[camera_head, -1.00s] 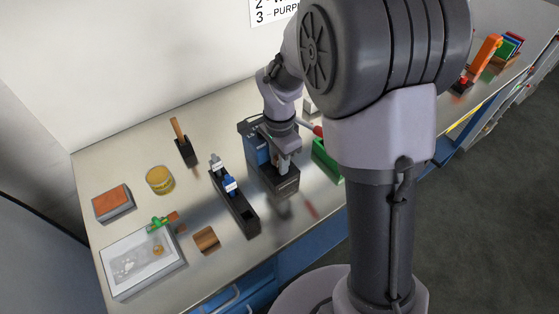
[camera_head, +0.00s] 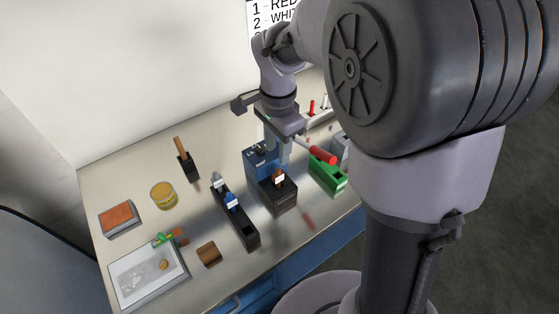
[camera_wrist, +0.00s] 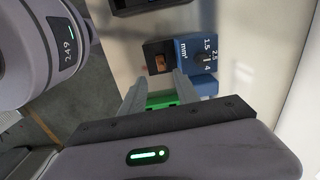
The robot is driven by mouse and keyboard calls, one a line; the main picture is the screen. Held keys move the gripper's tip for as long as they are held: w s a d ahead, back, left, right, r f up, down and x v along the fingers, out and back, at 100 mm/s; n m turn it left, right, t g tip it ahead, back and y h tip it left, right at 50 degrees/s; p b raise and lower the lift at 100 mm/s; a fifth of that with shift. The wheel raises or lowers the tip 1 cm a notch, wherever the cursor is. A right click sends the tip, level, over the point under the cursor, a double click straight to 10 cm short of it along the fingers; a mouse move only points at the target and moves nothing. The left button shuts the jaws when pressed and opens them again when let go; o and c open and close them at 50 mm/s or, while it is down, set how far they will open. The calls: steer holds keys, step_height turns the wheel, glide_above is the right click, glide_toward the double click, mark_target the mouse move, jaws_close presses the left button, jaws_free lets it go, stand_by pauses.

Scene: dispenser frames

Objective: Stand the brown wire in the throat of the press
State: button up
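The press (camera_head: 257,164) is a blue and black box near the middle of the bench. In the wrist view its blue part (camera_wrist: 203,60) carries a dial marked in mm². The brown wire (camera_head: 279,178) stands in the black front part of the press, with a white tag on it. In the wrist view it is a small brown patch (camera_wrist: 161,63) in a dark opening. My gripper (camera_head: 276,156) is above the press, apart from the wire. Its two fingers (camera_wrist: 160,92) are spread with nothing between them. How deep the wire sits is hidden.
A black rack (camera_head: 235,215) with blue and white tagged wires stands left of the press. A green block (camera_head: 327,176) and a red-handled tool (camera_head: 322,156) are to the right. A brown block (camera_head: 209,253), yellow tin (camera_head: 163,195) and grey tray (camera_head: 147,275) are further left.

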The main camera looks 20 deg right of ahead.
steer(key=s+a+r+n+t, duration=0.1)
steer(key=s+r+n+t, duration=0.1)
steer(key=s, duration=0.4)
steer(key=s+a+r+n+t+y, duration=0.1)
steer(key=s+r+n, duration=0.3)
steer(key=s, duration=0.2)
steer(key=s+a+r+n+t+y, duration=0.1)
steer(key=s+r+n+t, duration=0.1)
steer(key=s, duration=0.4)
step_height(320, 180, up, 2)
steer(key=shift+s+a+n+t, duration=0.3)
steer(key=shift+a+n, duration=0.05)
steer(key=shift+n, duration=0.45)
step_height(320, 180, down, 3)
steer(key=b, duration=0.2)
steer(key=shift+r+b, duration=0.15)
steer(key=shift+b, duration=0.25)
